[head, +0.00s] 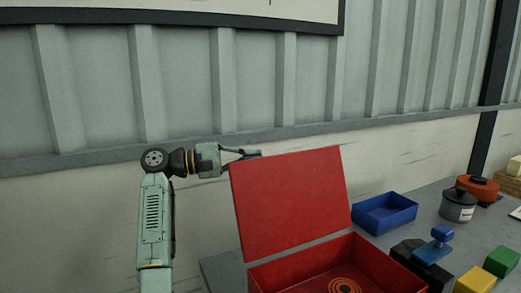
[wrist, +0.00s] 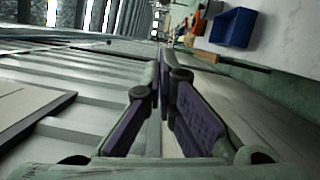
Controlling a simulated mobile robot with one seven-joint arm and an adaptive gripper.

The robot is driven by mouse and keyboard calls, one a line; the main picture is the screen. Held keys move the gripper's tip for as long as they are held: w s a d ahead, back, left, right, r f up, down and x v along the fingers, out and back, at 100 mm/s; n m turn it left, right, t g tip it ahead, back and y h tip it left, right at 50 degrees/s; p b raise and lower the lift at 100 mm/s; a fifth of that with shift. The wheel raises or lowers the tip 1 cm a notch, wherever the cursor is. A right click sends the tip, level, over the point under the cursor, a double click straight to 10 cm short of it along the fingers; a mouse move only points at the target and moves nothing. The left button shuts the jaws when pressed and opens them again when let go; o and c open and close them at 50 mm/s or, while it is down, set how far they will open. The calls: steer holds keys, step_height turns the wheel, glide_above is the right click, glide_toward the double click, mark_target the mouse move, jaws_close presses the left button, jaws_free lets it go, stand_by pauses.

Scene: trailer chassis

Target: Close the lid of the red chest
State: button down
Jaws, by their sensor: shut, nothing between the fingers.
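The red chest (head: 375,262) stands on the grey table with its lid (head: 290,203) raised and leaning back a little past upright. Inside the chest an orange ring-shaped mark or object (head: 345,286) shows partly. My gripper (head: 257,154) is at the upper left edge of the lid, at about the height of its top and seemingly behind it. I cannot tell whether it touches the lid. In the wrist view my gripper (wrist: 163,68) has its fingertips together with nothing between them. The chest is not clearly visible in the wrist view.
A blue tray (head: 385,213) sits right of the lid; it also shows in the wrist view (wrist: 233,27). A grey pot (head: 458,206), an orange pot (head: 478,188), a blue-knobbed object (head: 436,245), a yellow block (head: 475,281) and a green block (head: 501,261) stand further right. A ribbed wall (head: 180,90) rises behind.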

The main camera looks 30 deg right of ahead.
steer(key=shift+s+d+r+p, duration=0.15)
steer(key=shift+s+p, duration=0.1)
steer(key=shift+s, duration=0.45)
steer(key=shift+s+r+p, duration=0.1)
steer(key=shift+s+p, duration=0.2)
steer(key=shift+s, duration=0.35)
steer(key=shift+s+d+r+p, duration=0.15)
steer(key=shift+s+p, duration=0.1)
steer(key=shift+s, duration=0.45)
steer(key=shift+s+a+r, duration=0.1)
steer(key=shift+s, duration=0.05)
